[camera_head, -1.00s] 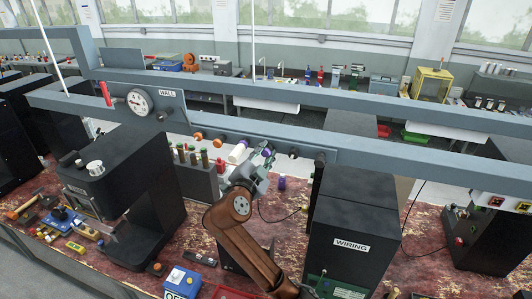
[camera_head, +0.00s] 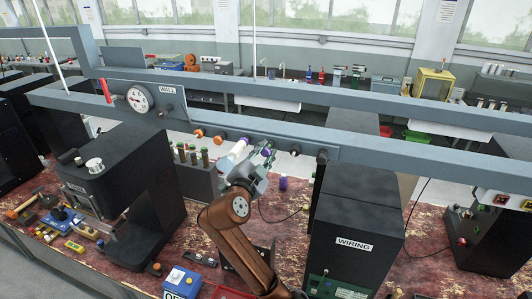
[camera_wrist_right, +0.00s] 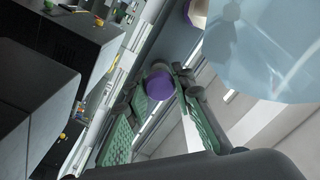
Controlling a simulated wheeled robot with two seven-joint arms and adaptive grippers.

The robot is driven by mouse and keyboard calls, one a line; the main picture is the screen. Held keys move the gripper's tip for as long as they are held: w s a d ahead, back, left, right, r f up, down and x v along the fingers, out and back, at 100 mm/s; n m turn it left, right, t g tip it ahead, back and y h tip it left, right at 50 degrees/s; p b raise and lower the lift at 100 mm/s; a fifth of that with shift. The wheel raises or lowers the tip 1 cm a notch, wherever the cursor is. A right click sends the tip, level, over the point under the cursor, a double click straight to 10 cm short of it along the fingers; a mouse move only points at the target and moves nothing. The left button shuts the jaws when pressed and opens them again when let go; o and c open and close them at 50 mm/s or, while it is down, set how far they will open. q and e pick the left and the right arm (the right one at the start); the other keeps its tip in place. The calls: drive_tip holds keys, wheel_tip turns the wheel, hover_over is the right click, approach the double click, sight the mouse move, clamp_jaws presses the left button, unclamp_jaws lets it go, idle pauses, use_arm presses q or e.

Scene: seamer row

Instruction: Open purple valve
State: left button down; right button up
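The purple valve knob (camera_wrist_right: 160,84) is a short round cap on the rail, between the two green-padded fingertips of my right gripper (camera_wrist_right: 155,88) in the wrist view. The fingers stand apart on either side of it; whether either touches is unclear. My left gripper is not in view.
Orange knobs (camera_head: 199,133) and a wall gauge (camera_head: 140,97) are further left. The black WIRING box (camera_head: 355,225) stands right.

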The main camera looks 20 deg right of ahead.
drive_tip(key=o, duration=0.5)
drive_tip(key=shift+s, duration=0.1)
drive_tip(key=v, duration=1.2)
drive_tip(key=shift+a+f, duration=0.1)
